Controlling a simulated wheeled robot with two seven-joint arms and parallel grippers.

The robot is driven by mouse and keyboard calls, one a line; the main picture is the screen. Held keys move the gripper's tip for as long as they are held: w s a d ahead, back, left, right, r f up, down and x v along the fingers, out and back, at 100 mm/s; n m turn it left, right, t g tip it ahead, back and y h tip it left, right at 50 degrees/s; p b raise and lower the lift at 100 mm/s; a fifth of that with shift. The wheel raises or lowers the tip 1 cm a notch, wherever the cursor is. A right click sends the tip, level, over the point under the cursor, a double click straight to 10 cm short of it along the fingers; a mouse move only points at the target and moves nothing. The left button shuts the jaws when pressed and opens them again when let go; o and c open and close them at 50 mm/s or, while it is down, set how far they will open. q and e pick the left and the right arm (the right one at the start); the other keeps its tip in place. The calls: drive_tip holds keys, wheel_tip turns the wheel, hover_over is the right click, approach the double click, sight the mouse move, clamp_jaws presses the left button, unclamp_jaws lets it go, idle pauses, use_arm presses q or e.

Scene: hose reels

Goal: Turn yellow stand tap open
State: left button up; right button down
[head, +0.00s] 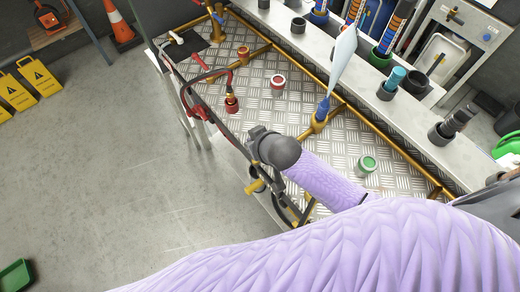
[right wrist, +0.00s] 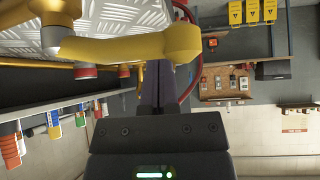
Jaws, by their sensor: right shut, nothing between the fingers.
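The yellow tap lever (right wrist: 130,47) crosses the upper part of the right wrist view, running from a pale round pivot at its left to a thick rounded end at its right. In the head view a small yellow handle (head: 254,186) shows beside my right arm's dark joint. My right gripper (right wrist: 161,72) is shut and empty, its dark fingers pointing at the lever from below in the picture. The fingertips lie at or behind the lever; I cannot tell whether they touch it. In the head view my lilac arm hides much of the tap. My left gripper is not in view.
A metal tread-plate bench (head: 300,85) carries brass pipes, a red tap (head: 231,104) and a green-rimmed cup (head: 366,165). A dark hose loops along its front edge. Yellow warning signs (head: 28,82) and a traffic cone (head: 120,25) stand left.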

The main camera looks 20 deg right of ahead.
drive_tip(key=s, duration=0.2)
drive_tip(key=shift+s+d, duration=0.35)
drive_tip(key=shift+s+p, duration=0.1)
drive_tip(key=shift+p, duration=0.2)
drive_tip(key=shift+s+d+r+n+y+p, duration=0.15)
drive_tip(key=shift+s+n+y+p, duration=0.35)
drive_tip(key=shift+p, duration=0.7)
drive_tip(key=shift+s+f, duration=0.15)
drive_tip(key=shift+f, duration=0.05)
drive_tip(key=shift+s+d+f+h, duration=0.1)
drive_tip(key=shift+f+h, duration=0.1)
drive_tip(key=shift+h, duration=0.1)
